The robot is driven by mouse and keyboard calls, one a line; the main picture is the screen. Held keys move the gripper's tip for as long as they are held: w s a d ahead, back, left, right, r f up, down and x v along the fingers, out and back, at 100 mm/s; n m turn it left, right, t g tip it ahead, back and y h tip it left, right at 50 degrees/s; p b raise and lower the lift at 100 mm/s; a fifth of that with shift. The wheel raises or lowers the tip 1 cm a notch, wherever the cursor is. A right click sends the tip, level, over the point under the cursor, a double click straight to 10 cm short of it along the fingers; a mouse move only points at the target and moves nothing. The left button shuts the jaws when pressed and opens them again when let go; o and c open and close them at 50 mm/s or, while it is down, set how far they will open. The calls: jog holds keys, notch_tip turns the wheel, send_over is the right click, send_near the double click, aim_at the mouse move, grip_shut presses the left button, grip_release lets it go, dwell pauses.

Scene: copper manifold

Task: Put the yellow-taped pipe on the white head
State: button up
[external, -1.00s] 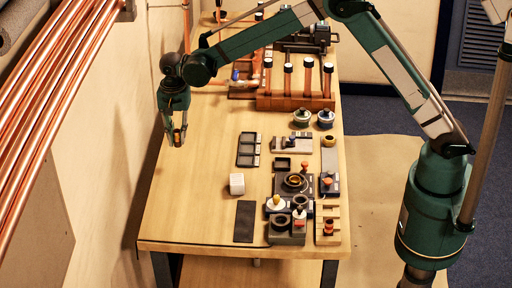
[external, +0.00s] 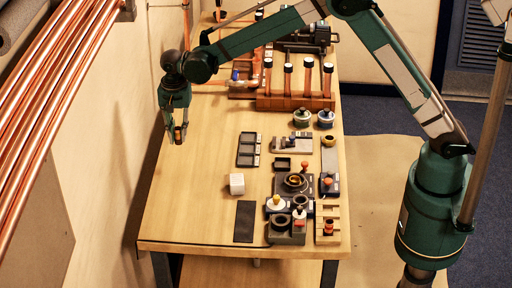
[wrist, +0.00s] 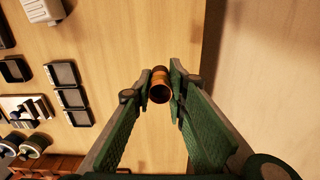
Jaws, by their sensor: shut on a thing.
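My gripper (external: 178,136) hangs at the left side of the bench, above bare wood near the wall. In the wrist view its two green fingers (wrist: 160,88) are closed on a short copper pipe piece (wrist: 161,90), whose open end faces the camera. Yellow tape on it cannot be made out. A white block-like piece (external: 236,184) stands on the bench, lower right of my gripper and apart from it; it also shows at the top of the wrist view (wrist: 42,8). I cannot tell whether this is the white head.
A copper manifold (external: 290,102) with several dark-and-white-capped upright pipes stands at the back right. Black trays (external: 248,150), two lidded pots (external: 302,117) and several dark fixtures (external: 292,184) fill the right side. The bench's left half is mostly clear.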

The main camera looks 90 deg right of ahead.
jog(key=s+a+r+p, duration=0.1)
jog(key=s+a+p, duration=0.1)
jog(key=s+a, duration=0.2)
jog(key=s+a+r+m+p, duration=0.1)
jog(key=s+a, duration=0.3)
jog(key=s, duration=0.6)
jog(key=s+a+r+p, duration=0.2)
jog(key=s+a+r, duration=0.1)
jog(key=s, duration=0.4)
jog(key=shift+s+a+m+p, duration=0.3)
jog(key=shift+s+a+p, duration=0.1)
jog(key=shift+r, duration=0.1)
send_over(237, 178)
jog(key=shift+f+p, duration=0.3)
jog(key=shift+f, duration=2.65)
jog(key=shift+f, duration=2.05)
jog(key=shift+f, duration=0.2)
